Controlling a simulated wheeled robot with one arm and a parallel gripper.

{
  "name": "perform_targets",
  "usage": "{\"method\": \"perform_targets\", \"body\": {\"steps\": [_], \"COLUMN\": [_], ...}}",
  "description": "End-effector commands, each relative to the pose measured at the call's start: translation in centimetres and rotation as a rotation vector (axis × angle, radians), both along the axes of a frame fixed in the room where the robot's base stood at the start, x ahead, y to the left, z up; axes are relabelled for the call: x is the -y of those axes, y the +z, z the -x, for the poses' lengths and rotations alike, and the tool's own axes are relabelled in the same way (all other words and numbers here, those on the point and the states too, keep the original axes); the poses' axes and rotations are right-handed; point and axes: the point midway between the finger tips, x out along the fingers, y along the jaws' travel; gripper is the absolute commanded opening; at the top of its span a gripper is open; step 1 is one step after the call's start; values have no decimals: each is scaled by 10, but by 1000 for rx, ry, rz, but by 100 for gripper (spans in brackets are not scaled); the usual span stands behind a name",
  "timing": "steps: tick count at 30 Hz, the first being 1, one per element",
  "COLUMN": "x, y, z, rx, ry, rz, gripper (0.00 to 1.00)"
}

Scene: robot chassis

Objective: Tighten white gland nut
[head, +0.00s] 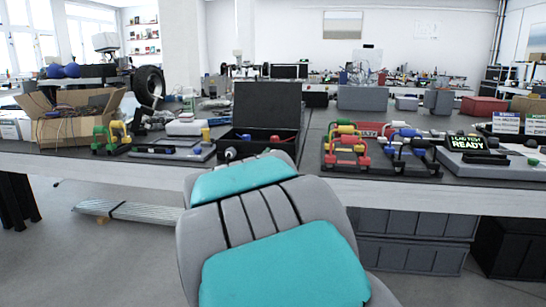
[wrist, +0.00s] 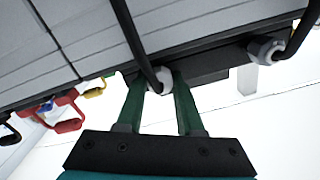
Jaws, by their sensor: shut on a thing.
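In the wrist view, my gripper (wrist: 161,76) has two green fingers, one on each side of a white gland nut (wrist: 165,82). It is shut on this nut. A black cable (wrist: 138,38) runs through the nut and across the picture. A second white gland nut (wrist: 265,50) with its own black cable (wrist: 302,32) sits to the right, apart from my fingers. Both nuts are by the edge of a dark panel (wrist: 215,62). In the head view my arm's grey and teal links hide the gripper and the held nut.
A bench (head: 115,168) crosses the head view. An open black case (head: 265,108), red and yellow handled fixtures (head: 346,150), a sign reading READY (head: 467,142) and a cardboard box (head: 72,118) stand on it. Dark bins (head: 412,255) sit under the bench on the right.

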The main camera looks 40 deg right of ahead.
Motion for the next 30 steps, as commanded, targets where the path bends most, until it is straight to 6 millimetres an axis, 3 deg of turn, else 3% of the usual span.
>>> {"method": "perform_targets", "body": {"steps": [12, 30], "x": [0, 0], "y": [-1, 0], "z": [0, 0], "rx": [232, 316], "ry": [0, -1], "rz": [-199, -268], "gripper": [0, 0]}}
